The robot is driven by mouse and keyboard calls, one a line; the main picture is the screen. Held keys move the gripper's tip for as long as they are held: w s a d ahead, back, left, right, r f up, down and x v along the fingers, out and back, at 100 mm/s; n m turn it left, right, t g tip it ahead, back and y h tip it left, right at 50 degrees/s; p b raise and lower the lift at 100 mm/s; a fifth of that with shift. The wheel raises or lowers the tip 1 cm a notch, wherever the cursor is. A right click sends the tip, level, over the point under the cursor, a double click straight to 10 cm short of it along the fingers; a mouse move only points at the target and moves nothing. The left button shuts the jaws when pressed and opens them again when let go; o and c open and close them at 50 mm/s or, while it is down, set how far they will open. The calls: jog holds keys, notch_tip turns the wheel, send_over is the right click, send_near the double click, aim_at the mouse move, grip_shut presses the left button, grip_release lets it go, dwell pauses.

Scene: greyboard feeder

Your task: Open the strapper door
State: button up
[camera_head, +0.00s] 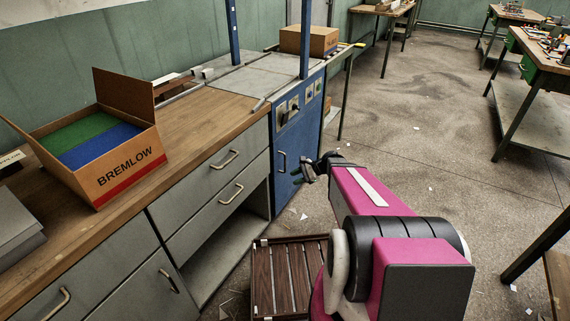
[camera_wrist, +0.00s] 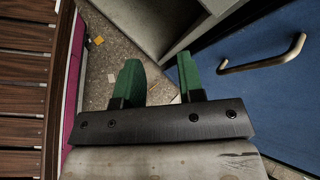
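The strapper is the blue machine (camera_head: 299,113) at the end of the wooden counter, with a control panel on its front. Its blue door (camera_head: 294,170) is below the panel and looks shut. The door's handle (camera_head: 281,162) is a short vertical bar on the left part of the door. In the wrist view the blue door (camera_wrist: 250,95) fills the right side, and its brass-coloured handle (camera_wrist: 266,62) is at upper right. My gripper (camera_head: 318,167) is in front of the door, to the right of the handle. Its two green fingers (camera_wrist: 161,82) are apart with nothing between them; the handle is outside them.
Grey drawers (camera_head: 219,170) and an open lower shelf adjoin the door. A BREMLOW box (camera_head: 128,165) stands on the counter. The floor to the right is mostly clear.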

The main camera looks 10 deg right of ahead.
jog(key=w+d+f+m+t+y, duration=0.2)
jog(key=w+d+m+t+y, duration=0.35)
jog(key=w+m, duration=0.4)
send_over(285, 171)
jog(key=shift+w+f+t+h, duration=0.15)
jog(key=shift+w+t+h, duration=0.15)
jog(key=shift+t, duration=0.15)
grip_shut()
